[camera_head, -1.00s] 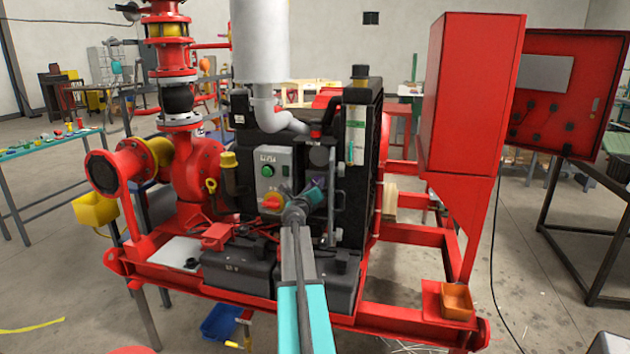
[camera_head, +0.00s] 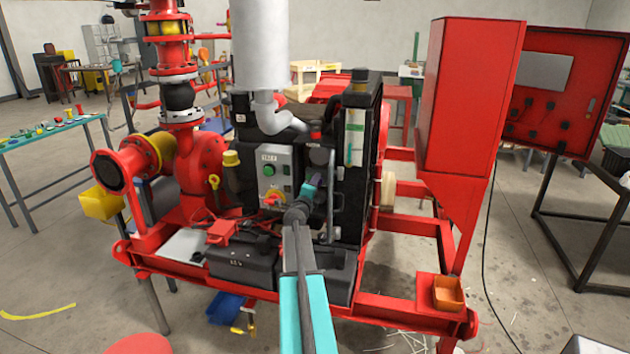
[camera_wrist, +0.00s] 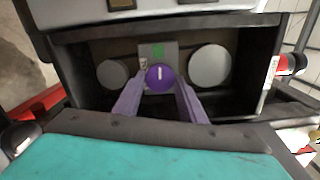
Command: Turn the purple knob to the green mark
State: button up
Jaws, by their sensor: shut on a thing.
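The purple knob (camera_wrist: 160,78) sits in the middle of a dark recessed panel in the wrist view, on a grey plate. A short white line on the knob points up. The green mark (camera_wrist: 158,51) is on the plate just above the knob, and the white line points toward it. My gripper (camera_wrist: 160,91) is shut on the knob, with one purple finger on each side. In the head view my gripper (camera_head: 310,192) reaches to the engine's front beside the grey control box; the knob is not visible there.
Round grey discs flank the knob at left (camera_wrist: 112,74) and right (camera_wrist: 209,66). The grey control box (camera_head: 273,170) has a green button and a red-and-yellow switch. A red cabinet (camera_head: 470,100) stands at right. An orange bin (camera_head: 447,295) sits on the skid's front right.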

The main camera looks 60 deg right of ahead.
jog(key=shift+n+p, duration=0.3)
jog(key=shift+n, duration=0.2)
jog(key=o, duration=1.1)
jog(key=shift+d, duration=0.1)
jog(key=shift+c, duration=0.2)
jog(key=b+v, duration=0.2)
jog(key=v, duration=1.2)
jog(key=shift+b, duration=0.3)
